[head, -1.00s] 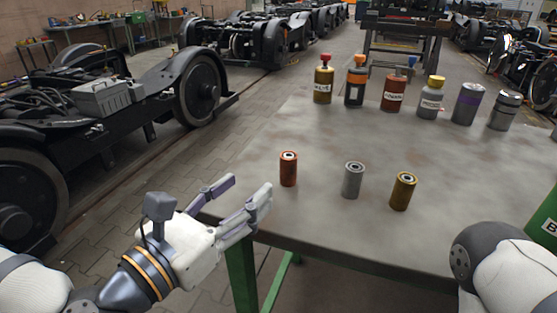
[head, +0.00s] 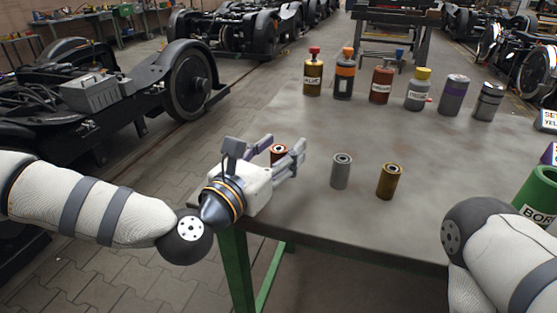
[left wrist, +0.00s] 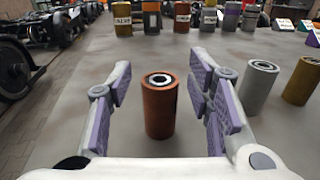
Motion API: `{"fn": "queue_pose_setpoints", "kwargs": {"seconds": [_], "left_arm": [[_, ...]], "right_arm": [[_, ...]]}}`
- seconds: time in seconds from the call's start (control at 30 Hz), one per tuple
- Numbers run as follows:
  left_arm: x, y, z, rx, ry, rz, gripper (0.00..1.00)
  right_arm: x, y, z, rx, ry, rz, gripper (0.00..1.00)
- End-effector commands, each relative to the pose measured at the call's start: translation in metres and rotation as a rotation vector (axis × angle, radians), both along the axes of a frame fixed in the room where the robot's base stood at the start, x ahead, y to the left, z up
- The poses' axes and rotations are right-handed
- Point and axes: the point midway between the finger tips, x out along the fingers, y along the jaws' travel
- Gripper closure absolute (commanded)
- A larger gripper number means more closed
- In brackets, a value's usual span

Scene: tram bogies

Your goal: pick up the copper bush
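The copper bush (left wrist: 160,108) stands upright on the table in the left wrist view, between the two spread fingers of my left gripper (left wrist: 162,98). In the head view the copper bush (head: 278,153) is partly hidden by my left gripper (head: 286,152), which is low over the table's near left corner, open and empty. A grey bush (head: 342,171) and a brass-coloured bush (head: 390,181) stand to its right. Of my right arm only links show at the lower right; its gripper is out of view.
Several bottles and cans, such as a red-capped one (head: 312,74) and a grey can (head: 488,101), stand in a row at the table's back. A green container (head: 540,192) is at the right edge. The table (head: 330,225) is clear between the rows.

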Motion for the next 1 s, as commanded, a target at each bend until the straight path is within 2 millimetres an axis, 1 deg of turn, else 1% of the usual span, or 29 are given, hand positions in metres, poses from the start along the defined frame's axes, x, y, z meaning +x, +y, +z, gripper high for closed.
{"fn": "queue_pose_setpoints", "kwargs": {"seconds": [0.03,0.07,0.1,0.17,0.47,0.57,0.63,0.7,0.73,0.77,0.93,1.0], "left_arm": [[0.000,0.000,0.000,0.000,0.000,0.000,0.69],[0.000,0.000,0.000,0.000,0.000,0.000,0.76],[0.000,0.000,0.000,0.000,0.000,0.000,0.85],[0.000,0.000,0.000,0.000,0.000,0.000,0.99],[0.000,0.000,0.001,0.000,-0.001,0.000,1.00],[0.000,0.000,0.008,-0.001,-0.004,0.000,1.00],[0.000,0.001,0.019,-0.001,-0.006,0.002,1.00],[0.000,0.000,0.036,-0.002,-0.008,0.000,1.00],[-0.006,-0.003,0.043,-0.002,-0.009,-0.004,1.00],[-0.012,-0.005,0.051,-0.003,-0.010,-0.005,1.00],[-0.052,-0.021,0.104,-0.002,-0.014,-0.006,1.00],[-0.075,-0.031,0.108,0.001,-0.006,-0.009,1.00]], "right_arm": [[0.000,0.000,0.000,0.000,0.000,0.000,0.60],[0.000,0.000,0.000,0.000,0.000,0.000,0.60],[0.000,0.000,0.000,0.000,0.000,0.000,0.60],[0.000,0.000,0.000,0.000,0.000,0.000,0.60],[0.000,0.000,0.000,0.000,0.000,0.000,0.60],[0.001,0.000,0.001,0.000,-0.003,0.000,0.60],[0.003,0.000,0.003,0.000,-0.008,0.000,0.60],[0.005,0.000,0.005,0.000,-0.016,0.000,0.60],[0.006,0.000,0.007,0.000,-0.021,0.000,0.60],[0.008,0.000,0.009,0.000,-0.026,0.000,0.60],[0.019,0.000,0.021,0.000,-0.065,-0.001,0.60],[0.021,0.000,0.022,0.000,-0.069,-0.001,0.60]]}}
